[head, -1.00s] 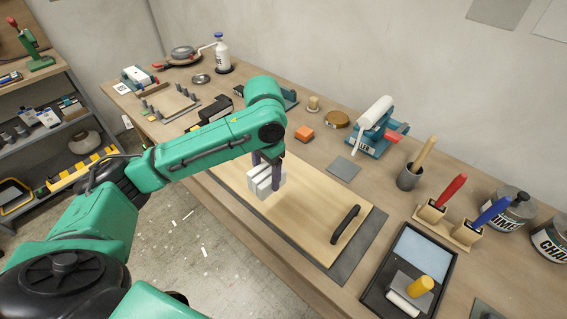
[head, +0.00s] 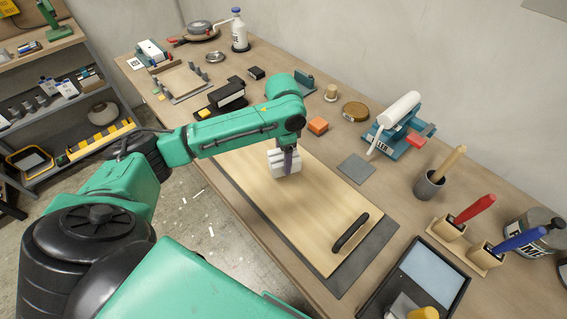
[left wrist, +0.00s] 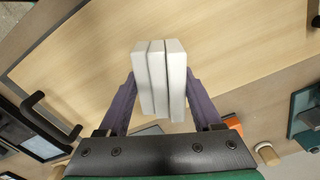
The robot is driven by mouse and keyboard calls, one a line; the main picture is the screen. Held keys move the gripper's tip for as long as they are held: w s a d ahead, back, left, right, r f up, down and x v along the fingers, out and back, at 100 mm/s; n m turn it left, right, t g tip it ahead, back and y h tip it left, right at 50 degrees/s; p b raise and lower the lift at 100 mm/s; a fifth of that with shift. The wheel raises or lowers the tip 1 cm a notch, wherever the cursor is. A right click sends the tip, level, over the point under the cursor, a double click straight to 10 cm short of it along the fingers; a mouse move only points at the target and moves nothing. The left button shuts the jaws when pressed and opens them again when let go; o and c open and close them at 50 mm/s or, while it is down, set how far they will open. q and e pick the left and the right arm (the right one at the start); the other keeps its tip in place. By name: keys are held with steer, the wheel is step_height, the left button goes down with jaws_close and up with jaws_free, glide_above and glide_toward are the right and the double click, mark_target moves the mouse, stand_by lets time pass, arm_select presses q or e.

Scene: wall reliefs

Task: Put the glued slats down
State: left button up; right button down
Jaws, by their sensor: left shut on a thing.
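The glued slats (head: 279,163) are white blocks side by side. My left gripper (head: 287,160) is shut on them over the light wooden board (head: 310,212). In the left wrist view the slats (left wrist: 158,78) show as three pieces between two purple fingers, with the board (left wrist: 85,50) behind them. I cannot tell whether their lower ends touch the board. The board has a black handle (head: 350,232) at its near right end and lies on a dark grey mat (head: 388,250). My right gripper is not in view.
An orange block (head: 317,125), a grey square plate (head: 356,168) and a teal tool with a white roll (head: 397,112) stand behind the board. A black tray (head: 458,258) lies at the right. Much of the board is bare.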

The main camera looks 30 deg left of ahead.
arm_select(q)
steer(key=f, duration=0.2)
steer(key=shift+s+f, duration=0.2)
steer(key=shift+f, duration=0.3)
steer(key=shift+w, duration=0.1)
steer(key=o, duration=1.5)
steer(key=shift+r, duration=0.35)
step_height(320, 180, up, 11)
steer(key=shift+r+b, duration=0.2)
steer(key=shift+b, duration=0.6)
